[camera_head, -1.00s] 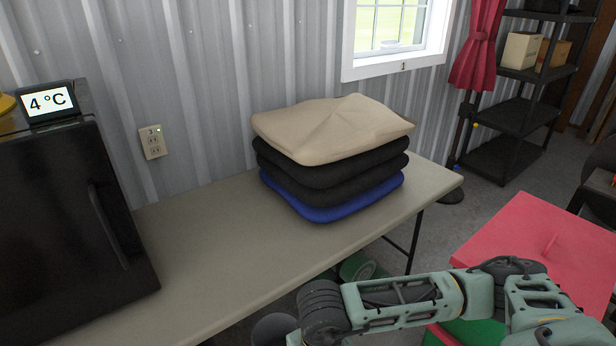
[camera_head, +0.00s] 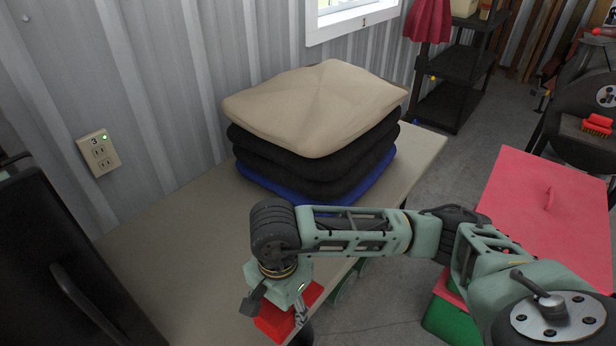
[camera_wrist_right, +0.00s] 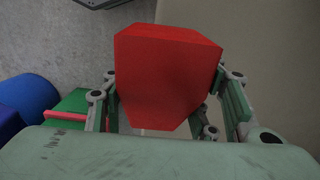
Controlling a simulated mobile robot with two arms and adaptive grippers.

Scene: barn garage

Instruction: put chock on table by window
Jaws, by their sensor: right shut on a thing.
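The chock is a red block (camera_head: 272,325) held in my right gripper (camera_head: 280,312), low in the head view. In the right wrist view the red chock (camera_wrist_right: 166,75) fills the middle between the fingers of my right gripper (camera_wrist_right: 165,100), which is shut on it. The table (camera_head: 185,235) is a long beige table against the metal wall, below the window (camera_head: 350,15). The chock is at the table's front edge; I cannot tell whether it touches the top. My left gripper is not in view.
A stack of folded cushions (camera_head: 310,110), beige over black and blue, covers the table's far end. A black fridge-like box (camera_head: 60,260) stands at the left. The tabletop between them is clear. A red-lidded box (camera_head: 545,205) stands on the floor at right.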

